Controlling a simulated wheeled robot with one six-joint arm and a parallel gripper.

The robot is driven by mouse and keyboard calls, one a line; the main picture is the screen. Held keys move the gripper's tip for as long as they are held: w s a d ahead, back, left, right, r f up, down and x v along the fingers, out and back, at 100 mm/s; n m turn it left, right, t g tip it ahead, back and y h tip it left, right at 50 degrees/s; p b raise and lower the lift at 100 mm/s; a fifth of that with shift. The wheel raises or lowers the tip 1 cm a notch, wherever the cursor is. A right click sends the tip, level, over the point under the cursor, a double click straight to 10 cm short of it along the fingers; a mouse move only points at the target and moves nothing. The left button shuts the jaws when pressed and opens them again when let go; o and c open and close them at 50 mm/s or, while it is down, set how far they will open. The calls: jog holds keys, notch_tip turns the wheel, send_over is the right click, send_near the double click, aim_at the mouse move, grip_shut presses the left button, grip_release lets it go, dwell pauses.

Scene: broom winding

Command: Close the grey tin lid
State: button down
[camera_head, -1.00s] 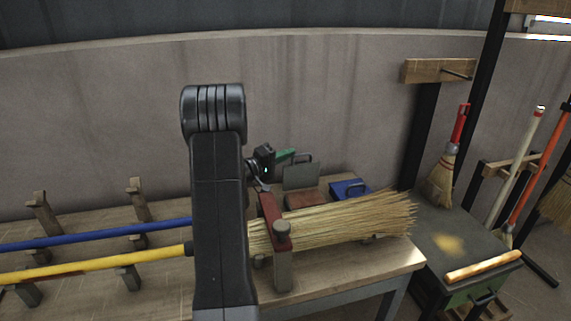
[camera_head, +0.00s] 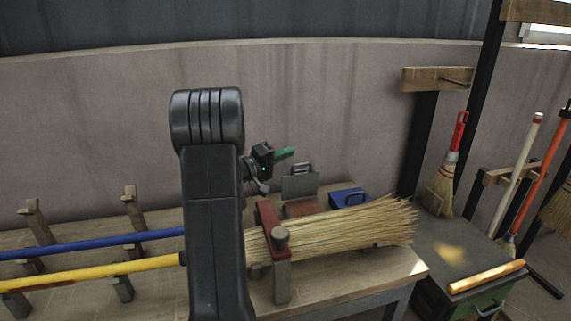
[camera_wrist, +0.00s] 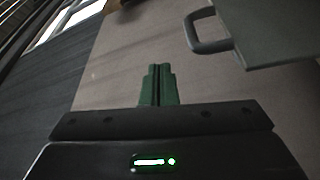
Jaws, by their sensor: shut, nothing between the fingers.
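The grey tin's lid (camera_head: 298,187) stands upright and open at the back of the bench, its handle on the top edge. The reddish-brown inside of the tin (camera_head: 304,208) shows in front of it, and its lower part is hidden behind the broom bristles. My gripper (camera_head: 286,153) has green fingers, shut and empty, above and a little left of the lid in the head view. In the wrist view the closed fingers (camera_wrist: 158,84) point toward the wall, and the grey lid (camera_wrist: 275,32) with its handle (camera_wrist: 208,33) is at upper right, apart from them.
A blue tin (camera_head: 349,198) sits right of the grey tin. A red clamp (camera_head: 268,230) holds the straw broom head (camera_head: 335,225) in front. Blue and yellow handles lie on wooden rests at left. A dark green cabinet (camera_head: 455,253) stands at right.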

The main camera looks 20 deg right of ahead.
aim_at(292, 172)
jog(key=c, duration=2.2)
grip_release()
notch_tip(292, 172, up, 6)
jog(key=shift+f, duration=0.1)
jog(key=c, duration=1.8)
grip_release()
jog(key=shift+r, duration=0.25)
jog(key=shift+w+a+n+p, duration=0.15)
jog(key=shift+w+n+p, duration=0.05)
jog(key=shift+n+p, duration=0.15)
jog(key=w+a+f+n+g+p, duration=0.25)
jog(key=a+f+n+p, duration=0.25)
jog(key=f+n+p, duration=0.3)
jog(key=w+a+f+n+g+p, duration=0.1)
jog(key=a+f+n+g+p, duration=0.35)
jog(key=f+n+p, duration=0.4)
jog(key=shift+n+t+y, duration=0.3)
jog(key=shift+n+t, duration=0.2)
jog(key=shift+n, duration=0.3)
jog(key=d, duration=0.4)
jog(key=d+r+p, duration=0.1)
jog(key=d, duration=0.3)
jog(key=s+d+p, duration=0.1)
jog(key=d, duration=0.4)
jog(key=shift+r, duration=0.4)
grip_shut()
